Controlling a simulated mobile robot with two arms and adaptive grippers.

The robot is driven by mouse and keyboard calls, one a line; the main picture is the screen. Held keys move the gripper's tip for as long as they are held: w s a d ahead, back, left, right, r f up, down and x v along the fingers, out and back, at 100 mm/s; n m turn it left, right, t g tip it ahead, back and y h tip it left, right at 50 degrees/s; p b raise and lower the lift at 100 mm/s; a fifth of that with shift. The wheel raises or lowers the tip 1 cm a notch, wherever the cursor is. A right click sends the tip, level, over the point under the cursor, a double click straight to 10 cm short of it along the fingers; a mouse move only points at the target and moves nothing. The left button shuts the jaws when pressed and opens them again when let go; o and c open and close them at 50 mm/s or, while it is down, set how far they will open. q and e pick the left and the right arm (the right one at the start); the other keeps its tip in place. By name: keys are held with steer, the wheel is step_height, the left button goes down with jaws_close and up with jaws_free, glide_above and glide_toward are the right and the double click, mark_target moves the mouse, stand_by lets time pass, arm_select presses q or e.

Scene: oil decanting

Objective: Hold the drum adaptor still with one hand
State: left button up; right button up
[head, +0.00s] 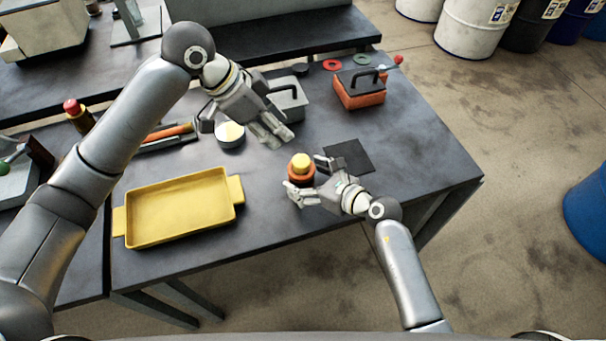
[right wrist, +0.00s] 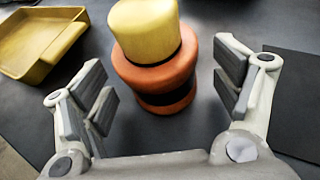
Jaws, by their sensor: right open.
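The piece that looks like the drum adaptor (head: 301,170) stands upright on the dark table, with a yellow top on an orange body and a dark band lower down. In the right wrist view the adaptor (right wrist: 155,70) stands ahead of the gap between my right fingers. My right gripper (head: 307,180) is open, one finger pad on either side in the picture, with visible gaps to the adaptor; it also shows in the right wrist view (right wrist: 160,88). My left gripper (head: 273,134) hangs over the table further back, with nothing seen in it; its finger gap is unclear.
A yellow tray (head: 185,210) lies left of the adaptor. A dark square mat (head: 348,156) lies right of it. A white-topped round container (head: 230,134), a grey box with a handle (head: 289,103) and an orange box with a black handle (head: 361,90) stand further back. The front right table area is clear.

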steer(key=shift+x, duration=0.85)
steer(key=c, duration=1.4)
